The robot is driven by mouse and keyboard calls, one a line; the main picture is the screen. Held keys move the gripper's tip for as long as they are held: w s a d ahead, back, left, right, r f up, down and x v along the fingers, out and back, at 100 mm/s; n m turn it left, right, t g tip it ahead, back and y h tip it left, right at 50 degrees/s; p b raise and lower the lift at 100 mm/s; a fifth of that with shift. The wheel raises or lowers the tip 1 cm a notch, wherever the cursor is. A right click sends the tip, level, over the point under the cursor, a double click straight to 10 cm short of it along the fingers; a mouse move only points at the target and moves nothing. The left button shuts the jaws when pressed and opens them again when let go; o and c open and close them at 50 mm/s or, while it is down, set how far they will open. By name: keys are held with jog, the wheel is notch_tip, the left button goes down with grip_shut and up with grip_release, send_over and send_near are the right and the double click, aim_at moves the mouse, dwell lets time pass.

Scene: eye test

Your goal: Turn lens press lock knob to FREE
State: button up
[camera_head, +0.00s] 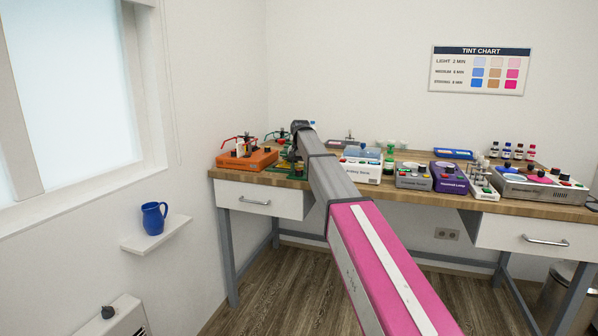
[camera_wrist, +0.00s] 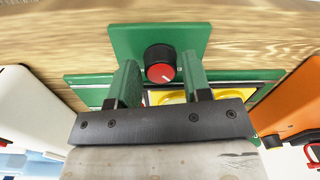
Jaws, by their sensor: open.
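The lens press appears as a green device with a green front plate (camera_wrist: 200,38) in the wrist view. A round black knob with a red cap (camera_wrist: 161,73) stands on this plate; a small pale mark shows on the cap. I cannot read any FREE or lock label. My gripper (camera_wrist: 158,64) is open, its two green fingers on either side of the knob, with gaps visible in the picture. The black bar of my gripper hides much of the press body. In the head view, part of the green press (camera_head: 298,176) shows beside my arm, which hides the gripper.
An orange device (camera_head: 246,159) stands close left of the press in the head view. A white device (camera_head: 362,177) stands close to its right. More devices and bottles line the wooden table (camera_head: 415,202). A blue mug (camera_head: 153,218) sits on a wall shelf.

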notch_tip(320, 180, up, 10)
jog(key=shift+d, duration=0.15)
dwell(0.5)
